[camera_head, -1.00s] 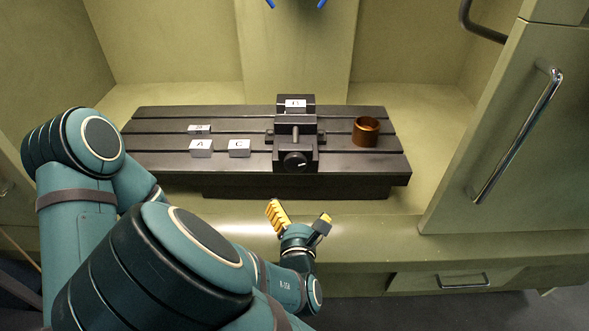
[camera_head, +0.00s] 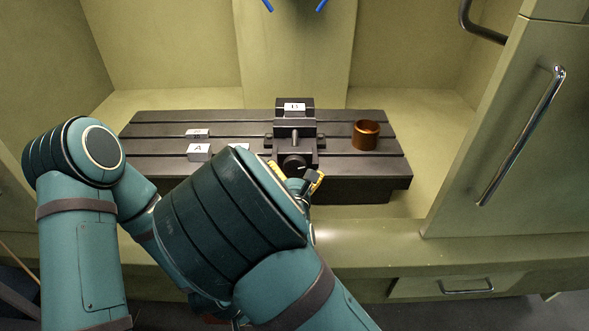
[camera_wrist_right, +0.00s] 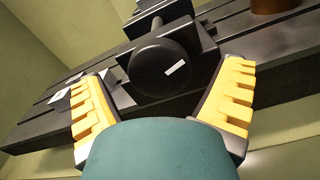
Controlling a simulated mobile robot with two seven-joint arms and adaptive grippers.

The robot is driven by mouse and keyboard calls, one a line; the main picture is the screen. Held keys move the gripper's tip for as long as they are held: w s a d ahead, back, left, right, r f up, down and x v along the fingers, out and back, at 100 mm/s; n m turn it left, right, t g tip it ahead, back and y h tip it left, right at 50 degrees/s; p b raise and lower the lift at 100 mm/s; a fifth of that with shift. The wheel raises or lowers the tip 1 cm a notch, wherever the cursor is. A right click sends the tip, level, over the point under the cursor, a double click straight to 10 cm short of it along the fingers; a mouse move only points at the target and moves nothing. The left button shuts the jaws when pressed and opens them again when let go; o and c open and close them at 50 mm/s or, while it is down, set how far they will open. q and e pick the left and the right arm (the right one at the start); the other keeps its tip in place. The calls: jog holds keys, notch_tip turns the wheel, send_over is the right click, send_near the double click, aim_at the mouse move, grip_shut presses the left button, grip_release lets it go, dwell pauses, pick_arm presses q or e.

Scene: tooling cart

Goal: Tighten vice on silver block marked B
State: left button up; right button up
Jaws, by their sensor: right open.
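The dark vice (camera_head: 295,130) stands on the slotted bed, with its round black knob (camera_wrist_right: 160,70) facing me. A pale block with a label (camera_head: 294,107) sits at the vice's rear jaw; its letter is too small to read surely. My right gripper (camera_head: 295,176) is in front of the knob, its yellow fingers open. In the right wrist view the fingers stand apart, one on each side of the knob, and the knob's white mark shows. I cannot tell if they touch it. My left gripper is not in view.
Block A (camera_head: 199,150) and another labelled block (camera_head: 197,133) lie on the bed (camera_head: 145,130) at left; a third block is mostly hidden by my arm. A copper ring (camera_head: 366,135) stands right of the vice. A cabinet door with handle (camera_head: 520,135) is at right.

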jog(key=shift+w, duration=0.55)
jog(key=c, duration=1.2)
